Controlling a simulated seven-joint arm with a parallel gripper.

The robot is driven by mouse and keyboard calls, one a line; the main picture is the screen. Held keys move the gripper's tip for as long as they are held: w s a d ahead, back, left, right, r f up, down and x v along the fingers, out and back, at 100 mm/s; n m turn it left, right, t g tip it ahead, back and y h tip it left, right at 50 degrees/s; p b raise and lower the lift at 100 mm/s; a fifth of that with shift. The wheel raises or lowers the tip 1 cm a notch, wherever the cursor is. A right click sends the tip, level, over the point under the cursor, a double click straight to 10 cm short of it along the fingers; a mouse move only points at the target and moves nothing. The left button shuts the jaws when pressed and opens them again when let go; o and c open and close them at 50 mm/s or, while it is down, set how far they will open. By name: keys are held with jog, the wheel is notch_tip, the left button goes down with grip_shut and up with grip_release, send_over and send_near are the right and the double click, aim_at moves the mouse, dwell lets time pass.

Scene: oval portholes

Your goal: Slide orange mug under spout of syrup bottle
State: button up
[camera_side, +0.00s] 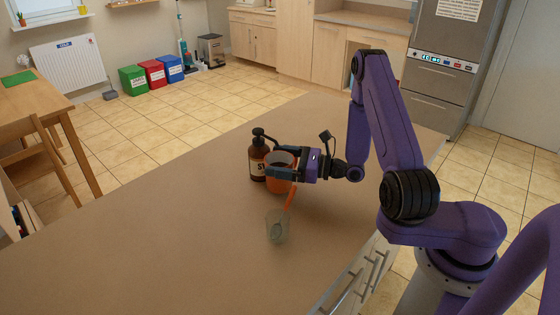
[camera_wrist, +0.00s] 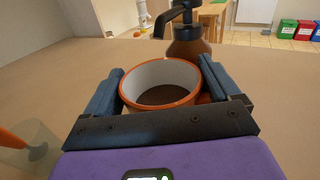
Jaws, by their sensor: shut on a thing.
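The orange mug (camera_side: 279,185) stands on the brown counter, with a white inside and an orange rim. It also shows in the wrist view (camera_wrist: 160,72), between my fingers. My gripper (camera_side: 283,170) is shut on the mug from the right in the side view, one finger on each side. The syrup bottle (camera_side: 257,163) is brown with a black pump and a pale label, and stands just behind and left of the mug. In the wrist view its spout (camera_wrist: 160,26) points left, above the mug's far rim area. I cannot tell whether the spout is over the opening.
A clear cup (camera_side: 277,228) with an orange stick in it stands on the counter nearer the side camera. It shows blurred at the left of the wrist view (camera_wrist: 30,155). The counter (camera_side: 150,240) is clear to the left.

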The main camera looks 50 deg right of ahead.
jog(key=shift+f, duration=0.2)
dwell(0.3)
jog(key=o, duration=1.2)
